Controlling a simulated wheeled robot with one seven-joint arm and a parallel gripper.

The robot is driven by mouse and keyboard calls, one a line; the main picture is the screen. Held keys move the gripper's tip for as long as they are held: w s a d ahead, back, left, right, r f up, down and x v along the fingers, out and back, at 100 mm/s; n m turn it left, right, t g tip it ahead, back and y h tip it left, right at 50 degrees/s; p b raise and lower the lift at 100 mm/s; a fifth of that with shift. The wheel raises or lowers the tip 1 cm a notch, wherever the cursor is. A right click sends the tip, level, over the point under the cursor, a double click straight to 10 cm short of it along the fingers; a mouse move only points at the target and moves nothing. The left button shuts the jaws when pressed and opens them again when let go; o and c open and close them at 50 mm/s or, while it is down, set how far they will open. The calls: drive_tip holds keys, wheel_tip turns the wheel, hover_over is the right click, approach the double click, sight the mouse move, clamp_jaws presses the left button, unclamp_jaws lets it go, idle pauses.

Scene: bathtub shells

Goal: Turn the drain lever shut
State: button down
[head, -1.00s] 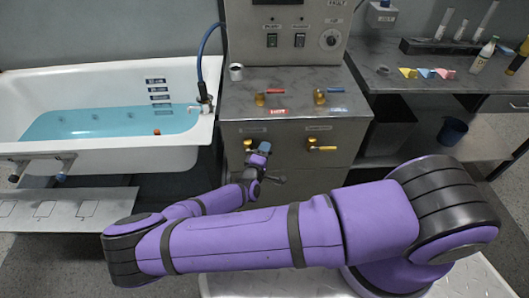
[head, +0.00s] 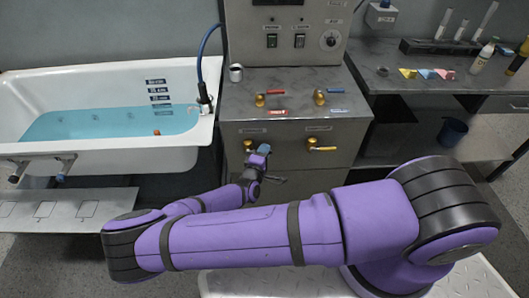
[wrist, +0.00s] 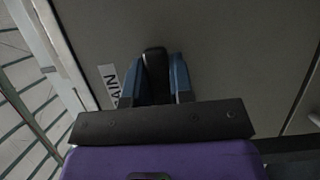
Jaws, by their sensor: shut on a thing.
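My gripper (head: 264,149) is at the front of the grey metal cabinet, next to a brass valve (head: 248,145) on its left. In the wrist view the blue fingers of my gripper (wrist: 158,70) are shut on a dark lever handle (wrist: 155,72), one finger on each side. A white label (wrist: 110,84) ending in "AIN" lies just left of the fingers; the rest of it is hidden. My gripper and wrist hide most of the lever in the head view, so its angle there is hard to tell.
A second brass valve with a yellow lever (head: 322,149) is to the right on the cabinet front (head: 290,165). Red and blue levers (head: 274,92) sit on top. The white bathtub (head: 110,150) with blue water is at left, a grey step (head: 70,210) below it.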

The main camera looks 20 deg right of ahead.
drive_tip(key=c, duration=1)
unclamp_jaws()
drive_tip(key=v, duration=1.1)
drive_tip(key=shift+d, duration=0.1)
